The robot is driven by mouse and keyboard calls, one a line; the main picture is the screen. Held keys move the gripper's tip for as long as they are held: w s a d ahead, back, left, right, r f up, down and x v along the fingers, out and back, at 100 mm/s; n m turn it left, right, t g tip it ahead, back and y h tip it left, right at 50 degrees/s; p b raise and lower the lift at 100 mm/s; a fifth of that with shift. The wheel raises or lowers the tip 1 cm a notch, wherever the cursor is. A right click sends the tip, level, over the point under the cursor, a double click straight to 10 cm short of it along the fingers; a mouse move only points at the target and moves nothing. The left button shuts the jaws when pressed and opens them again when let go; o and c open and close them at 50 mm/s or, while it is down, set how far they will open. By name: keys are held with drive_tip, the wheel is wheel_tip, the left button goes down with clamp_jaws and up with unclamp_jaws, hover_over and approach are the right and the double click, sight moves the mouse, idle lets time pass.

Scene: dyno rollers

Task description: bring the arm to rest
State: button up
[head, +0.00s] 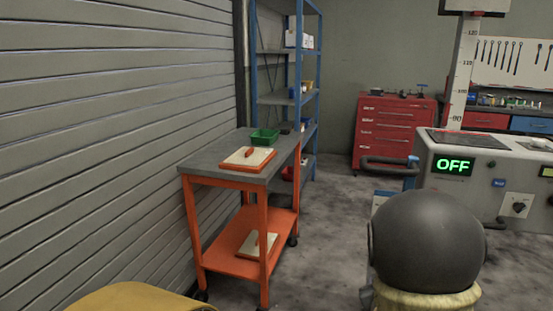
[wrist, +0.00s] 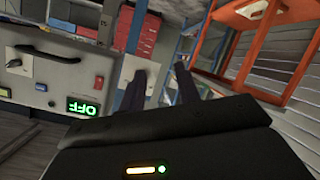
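My gripper (wrist: 158,72) shows in the wrist view as two dark fingers standing apart, with nothing visible held between them. The black gripper body fills the bottom of that view, with a small lit bar and a green light on it. In the head view the gripper itself does not show; a dark rounded joint, which looks like part of my arm, stands at lower right. The wrist picture is turned over, with the OFF display (wrist: 82,107) upside down.
An orange cart (head: 218,174) with a green bin (head: 264,136) and a board stands left of centre. A blue shelf (head: 298,70) and red drawer cabinet (head: 393,133) are behind. A grey machine (head: 470,185) reading OFF stands right. Floor between cart and machine is clear.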

drive_tip(key=s+a+f+m+g+y, duration=0.1)
drive_tip(key=s+a+f+g+y, duration=0.1)
drive_tip(key=s+a+g, duration=0.55)
drive_tip(key=s+a+f+m+g+y, duration=0.25)
drive_tip(key=s+a, duration=0.25)
drive_tip(key=s, duration=0.6)
wheel_tip(320, 180, up, 30)
drive_tip(key=p, duration=3)
drive_tip(key=shift+w+d+n+g, duration=0.3)
drive_tip(key=shift+w+n, duration=0.05)
